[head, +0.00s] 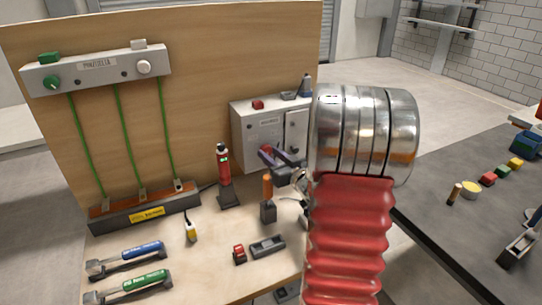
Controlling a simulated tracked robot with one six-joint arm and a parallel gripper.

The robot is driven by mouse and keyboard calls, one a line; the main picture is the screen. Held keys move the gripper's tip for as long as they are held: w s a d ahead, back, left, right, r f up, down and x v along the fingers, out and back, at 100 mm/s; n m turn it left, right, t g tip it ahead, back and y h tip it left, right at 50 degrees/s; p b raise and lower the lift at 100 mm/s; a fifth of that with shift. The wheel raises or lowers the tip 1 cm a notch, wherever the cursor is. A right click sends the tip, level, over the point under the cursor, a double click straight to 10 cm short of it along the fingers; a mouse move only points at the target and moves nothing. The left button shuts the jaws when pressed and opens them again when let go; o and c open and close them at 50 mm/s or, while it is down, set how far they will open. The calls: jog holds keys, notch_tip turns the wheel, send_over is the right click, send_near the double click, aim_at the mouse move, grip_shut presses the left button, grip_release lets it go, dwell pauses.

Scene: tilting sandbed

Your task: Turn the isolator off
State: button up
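A grey box (251,117) that looks like the isolator is fixed to the wooden back board. Its front carries a small label and a red part (265,149) low on the face, mostly covered by my gripper. A paler panel sits at the box's right side. My gripper (272,158) is in front of the lower part of the box, close to the red part. I cannot tell if it touches it. The fingers are small and overlap the box, so their opening is unclear. The red part's setting cannot be read.
A red-and-black cylinder (223,165) stands left of my gripper. An orange-handled tool (267,189) stands upright just below it. A grey panel (97,70) with green lines hangs at left. Green and blue torque-wrench-like tools (130,284) lie front left. A dark table (440,165) is right.

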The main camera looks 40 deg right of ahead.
jog(key=o, duration=0.5)
jog(key=shift+c, duration=0.2)
jog(key=shift+s, duration=0.1)
jog(key=v, duration=1.3)
jog(key=shift+s, duration=0.3)
jog(key=shift+f, duration=0.1)
